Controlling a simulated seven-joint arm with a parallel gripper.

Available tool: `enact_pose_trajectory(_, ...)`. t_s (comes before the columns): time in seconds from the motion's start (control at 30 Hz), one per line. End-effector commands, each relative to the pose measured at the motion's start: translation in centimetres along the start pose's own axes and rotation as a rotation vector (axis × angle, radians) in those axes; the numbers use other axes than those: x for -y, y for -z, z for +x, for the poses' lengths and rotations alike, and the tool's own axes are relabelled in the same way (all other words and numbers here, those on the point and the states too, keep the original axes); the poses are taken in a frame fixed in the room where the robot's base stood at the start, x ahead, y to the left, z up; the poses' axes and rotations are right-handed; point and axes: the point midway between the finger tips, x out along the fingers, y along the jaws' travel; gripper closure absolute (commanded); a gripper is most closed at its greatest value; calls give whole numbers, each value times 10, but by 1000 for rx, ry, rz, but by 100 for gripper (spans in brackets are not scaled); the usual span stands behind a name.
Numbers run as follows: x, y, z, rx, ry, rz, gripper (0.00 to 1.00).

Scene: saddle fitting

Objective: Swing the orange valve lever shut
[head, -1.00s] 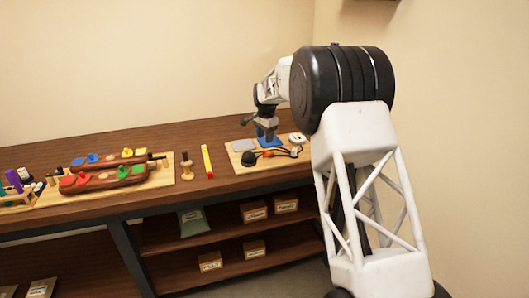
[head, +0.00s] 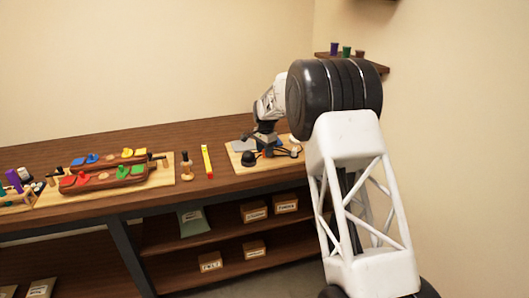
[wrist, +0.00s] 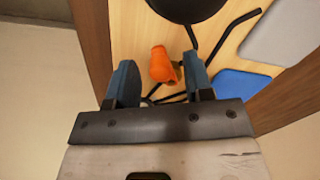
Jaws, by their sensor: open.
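The orange valve lever (wrist: 160,64) shows in the wrist view as a short, stubby orange piece over the wooden board. My gripper (wrist: 159,60) is open, with its two blue fingers on either side of the lever in the picture. The right finger appears very close to it; I cannot tell whether they touch. In the head view my gripper (head: 264,148) is low over the board (head: 235,163) at the right end of the bench. There it hides much of the fitting, and the lever is too small to make out clearly.
A black dome (wrist: 187,7) and thin black rods lie close to the lever. A grey pad (wrist: 285,35) and a blue pad (wrist: 243,85) are to the right in the wrist view. A yellow-and-red bar (head: 207,161) and a board with coloured pieces (head: 105,172) stand farther left.

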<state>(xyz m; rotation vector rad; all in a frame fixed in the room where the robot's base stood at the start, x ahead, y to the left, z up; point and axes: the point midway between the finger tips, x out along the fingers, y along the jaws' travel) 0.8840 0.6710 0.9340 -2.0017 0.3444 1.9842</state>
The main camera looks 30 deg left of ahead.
Motion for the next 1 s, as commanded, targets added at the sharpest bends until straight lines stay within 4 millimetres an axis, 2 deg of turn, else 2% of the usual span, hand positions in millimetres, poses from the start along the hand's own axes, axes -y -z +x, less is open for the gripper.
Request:
enact_pose_trajectory(0.17,0,0,7,0,0,0,53)
enact_pose_trajectory(0.43,0,0,8,0,0,0,53)
enact_pose_trajectory(0.77,0,0,8,0,0,0,100)
enact_pose_trajectory(1.0,-1,0,8,1,0,-11,100)
